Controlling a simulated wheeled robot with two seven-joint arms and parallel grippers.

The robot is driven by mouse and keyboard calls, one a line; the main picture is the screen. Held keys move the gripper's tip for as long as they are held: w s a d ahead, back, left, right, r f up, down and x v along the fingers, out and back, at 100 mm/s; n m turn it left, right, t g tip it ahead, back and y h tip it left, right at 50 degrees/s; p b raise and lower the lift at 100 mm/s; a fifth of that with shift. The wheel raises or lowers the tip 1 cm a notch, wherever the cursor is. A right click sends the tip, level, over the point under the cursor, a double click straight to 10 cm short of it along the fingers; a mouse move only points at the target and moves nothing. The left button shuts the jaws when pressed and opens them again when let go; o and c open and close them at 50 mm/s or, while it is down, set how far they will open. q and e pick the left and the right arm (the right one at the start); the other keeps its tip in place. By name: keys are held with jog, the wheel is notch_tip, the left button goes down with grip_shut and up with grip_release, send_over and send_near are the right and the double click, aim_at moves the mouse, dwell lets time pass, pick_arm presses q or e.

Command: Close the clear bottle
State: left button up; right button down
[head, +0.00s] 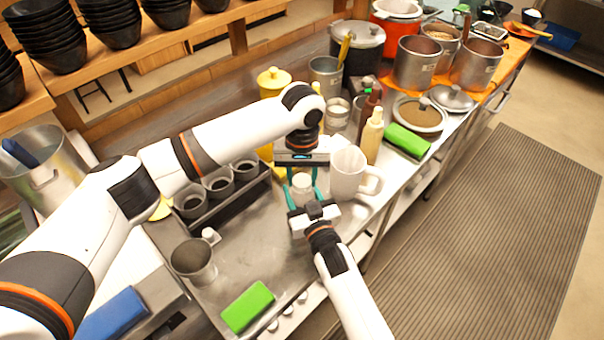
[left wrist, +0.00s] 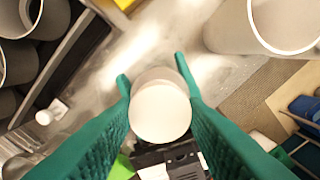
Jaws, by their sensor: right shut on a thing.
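A pale round cap (head: 302,181) tops the clear bottle between my two arms. In the left wrist view the cap (left wrist: 160,112) is seen from above and hides most of the bottle. My left gripper (head: 303,183) comes down over the cap with its teal fingers apart, one on each side. Any small gap between fingers and cap is hard to judge. My right gripper (head: 308,208) is shut on the bottle from the front, below the cap. Its dark body (left wrist: 172,165) shows under the cap in the left wrist view.
A white mug (head: 347,173) stands close to the right of the bottle. A rack of metal cups (head: 220,186) is to the left, and sauce bottles (head: 371,137) stand behind. A metal cup (head: 193,260) and green sponge (head: 248,306) are in front; the counter between is mostly clear.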

pick_arm(q)
jog(key=shift+c, duration=1)
jog(key=m, duration=0.7)
jog(key=shift+m, duration=0.3)
jog(key=m, duration=0.7)
jog(key=o, duration=1.1)
jog(key=shift+o, duration=0.2)
notch_tip(320, 180, up, 12)
